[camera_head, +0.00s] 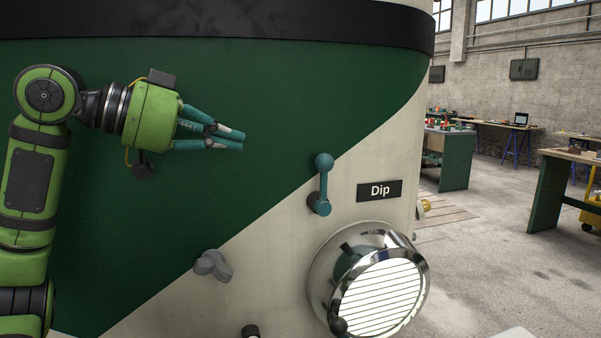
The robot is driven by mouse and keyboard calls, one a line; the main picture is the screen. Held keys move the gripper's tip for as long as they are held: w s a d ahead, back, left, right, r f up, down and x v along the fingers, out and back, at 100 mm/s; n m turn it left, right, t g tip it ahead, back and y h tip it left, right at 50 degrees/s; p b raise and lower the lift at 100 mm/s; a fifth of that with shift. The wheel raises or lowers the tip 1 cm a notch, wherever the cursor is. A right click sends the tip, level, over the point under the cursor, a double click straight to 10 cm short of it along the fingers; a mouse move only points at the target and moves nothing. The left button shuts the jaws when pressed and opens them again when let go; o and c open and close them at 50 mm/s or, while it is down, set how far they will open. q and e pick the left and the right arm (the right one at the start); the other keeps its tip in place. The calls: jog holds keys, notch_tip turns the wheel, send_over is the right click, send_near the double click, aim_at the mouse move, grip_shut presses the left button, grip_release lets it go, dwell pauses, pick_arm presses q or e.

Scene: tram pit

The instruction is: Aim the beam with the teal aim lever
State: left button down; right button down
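The teal aim lever (323,183) is on the tram's curved front, left of the black "Dip" label (380,190). It stands nearly upright, its ball knob at the top and its pivot at the bottom. The round chrome headlamp (380,290) is below it, its striped lens lit white. My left gripper (242,141) is left of the lever and a little above its knob, apart from it, pointing right. Its teal fingers come together at the tips, with nothing seen between them. My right gripper is not in view.
A grey knob (212,265) sticks out of the tram front, lower left of the lever. A small dark knob (250,331) is at the bottom edge. A black band (250,22) crosses the tram above. Workbenches (447,158) stand well behind, at the right.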

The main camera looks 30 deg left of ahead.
aim_at(320, 162)
pick_arm(q)
jog(key=p+x, duration=0.2)
jog(key=x, duration=1)
jog(key=shift+w+d+p, duration=0.25)
jog(key=shift+p, duration=0.05)
jog(key=shift+w+d+f, duration=0.25)
jog(key=shift+w+d, duration=0.05)
jog(key=shift+w, duration=0.25)
